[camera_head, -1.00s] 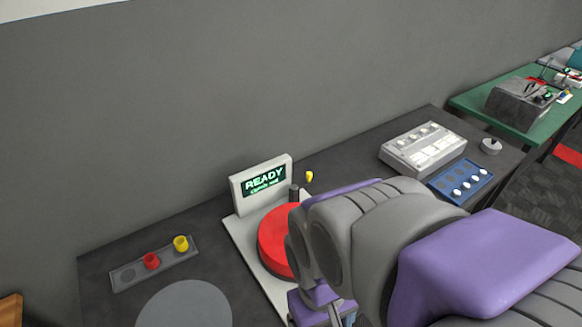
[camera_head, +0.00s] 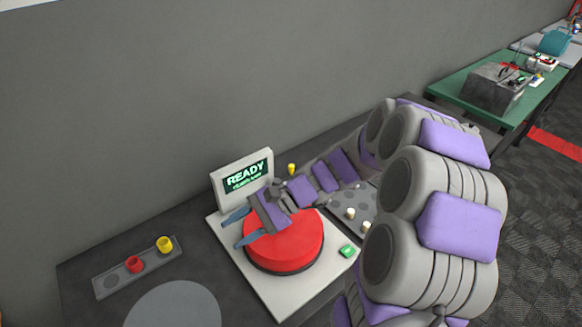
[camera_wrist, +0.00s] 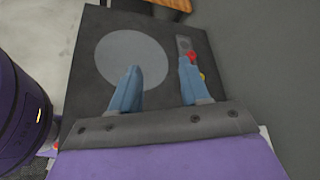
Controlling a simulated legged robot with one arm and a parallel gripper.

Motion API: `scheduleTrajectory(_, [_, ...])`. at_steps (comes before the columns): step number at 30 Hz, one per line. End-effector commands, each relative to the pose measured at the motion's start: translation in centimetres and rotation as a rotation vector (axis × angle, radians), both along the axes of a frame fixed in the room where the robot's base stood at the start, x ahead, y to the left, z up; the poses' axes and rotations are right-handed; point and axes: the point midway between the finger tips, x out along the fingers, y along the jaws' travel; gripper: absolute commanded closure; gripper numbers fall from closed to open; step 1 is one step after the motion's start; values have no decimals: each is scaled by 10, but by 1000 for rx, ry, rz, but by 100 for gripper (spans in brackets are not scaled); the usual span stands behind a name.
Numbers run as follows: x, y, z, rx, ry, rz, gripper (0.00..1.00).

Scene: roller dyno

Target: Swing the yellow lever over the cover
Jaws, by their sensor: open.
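The round red cover (camera_head: 285,248) sits on a pale base plate (camera_head: 290,296) in front of a screen (camera_head: 243,180) reading READY. A small yellow knob (camera_head: 291,169), apparently the end of the yellow lever, shows behind my arm; the rest of the lever is hidden. My gripper (camera_head: 240,229) is over the left rear part of the cover, its blue fingers apart, pointing left and clear of the knob. In the wrist view my gripper (camera_wrist: 160,68) is open with nothing between its fingers.
A tray (camera_head: 110,284) with a red cup (camera_head: 134,264) and a yellow cup (camera_head: 165,244) lies at the left. A flat grey disc (camera_head: 172,304) is near the front; it also shows in the wrist view (camera_wrist: 125,50). My arm covers much of the table's right side.

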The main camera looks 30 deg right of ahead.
Motion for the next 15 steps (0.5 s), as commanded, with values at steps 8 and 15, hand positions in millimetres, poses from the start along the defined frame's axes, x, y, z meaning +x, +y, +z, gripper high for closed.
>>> scheduleTrajectory(8, [83, -97, -31, 288, 108, -424, 54])
scheduleTrajectory(15, [120, -218, -82, 519, 182, -804, 54])
